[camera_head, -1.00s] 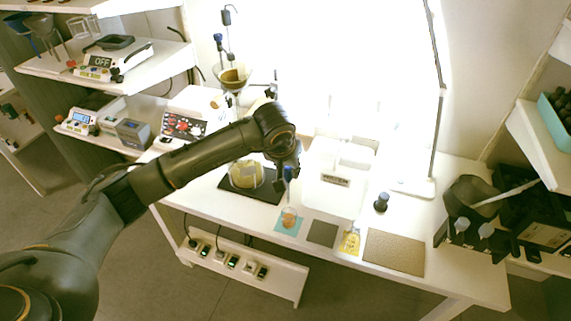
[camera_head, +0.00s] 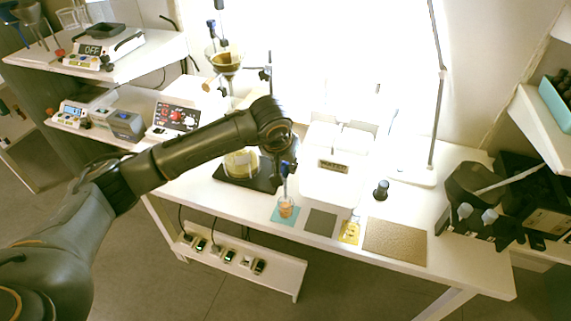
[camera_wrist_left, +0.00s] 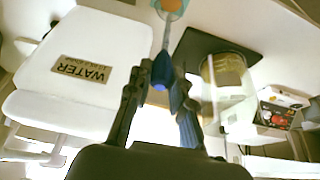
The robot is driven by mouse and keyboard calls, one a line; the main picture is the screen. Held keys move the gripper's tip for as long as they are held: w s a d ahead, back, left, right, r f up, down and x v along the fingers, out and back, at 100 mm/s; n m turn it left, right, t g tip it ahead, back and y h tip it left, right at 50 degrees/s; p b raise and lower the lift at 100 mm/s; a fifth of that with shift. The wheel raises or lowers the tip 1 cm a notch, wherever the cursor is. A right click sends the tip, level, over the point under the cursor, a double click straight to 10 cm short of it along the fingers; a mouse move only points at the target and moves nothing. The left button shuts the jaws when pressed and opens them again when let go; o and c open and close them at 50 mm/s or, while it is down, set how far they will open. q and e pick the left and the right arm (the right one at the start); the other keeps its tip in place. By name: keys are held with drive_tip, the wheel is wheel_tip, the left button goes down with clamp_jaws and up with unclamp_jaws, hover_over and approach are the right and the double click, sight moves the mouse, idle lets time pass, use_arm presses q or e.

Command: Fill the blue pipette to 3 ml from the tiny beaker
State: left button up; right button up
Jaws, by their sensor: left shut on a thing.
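My left gripper (camera_head: 288,166) is shut on the blue pipette (camera_head: 286,182) and holds it upright by its blue bulb. The tiny beaker (camera_head: 286,208) holds orange liquid and stands on a teal mat (camera_head: 277,219). The pipette's tip is at or inside the beaker's mouth; its depth is unclear. In the left wrist view, the pipette's blue bulb (camera_wrist_left: 162,70) sits between my fingers and its clear stem runs to the beaker (camera_wrist_left: 170,6), cut by the frame edge. The pipette's fill level is too small to read. My right gripper is not in view.
A white water tank (camera_head: 333,184) stands right behind the beaker. A glass vessel with yellow contents (camera_head: 241,165) is on a black plate at left. The tan mat (camera_head: 395,242) is bare.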

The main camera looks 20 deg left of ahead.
use_arm(q)
drive_tip(key=shift+f+b, duration=1.15)
drive_tip(key=shift+f, duration=0.25)
drive_tip(key=shift+f+b, duration=1.9)
drive_tip(key=shift+f, duration=0.1)
clamp_jaws()
unclamp_jaws()
idle(3.8)
